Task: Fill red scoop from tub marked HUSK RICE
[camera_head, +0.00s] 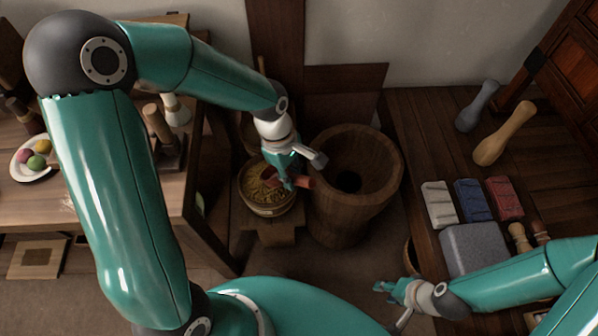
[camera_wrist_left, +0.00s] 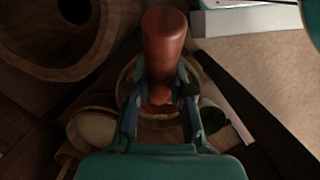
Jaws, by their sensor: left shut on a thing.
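A round tub (camera_head: 268,211) of yellowish grain stands on a low wooden stand, left of the big wooden mortar. I can read no marking on it. My left gripper (camera_head: 296,181) is over the tub's right side, shut on the red scoop (camera_head: 304,183). The scoop's reddish handle points right, toward the mortar; its bowl end is over or in the grain, and I cannot tell how deep or how full it is.
The deep wooden mortar (camera_head: 335,205) stands close right of the tub. At left is a table with a plate (camera_head: 22,170) of coloured balls. The right bench holds coloured blocks (camera_head: 503,198), a grey stone slab (camera_head: 473,250) and two pestle-like pieces (camera_head: 503,133).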

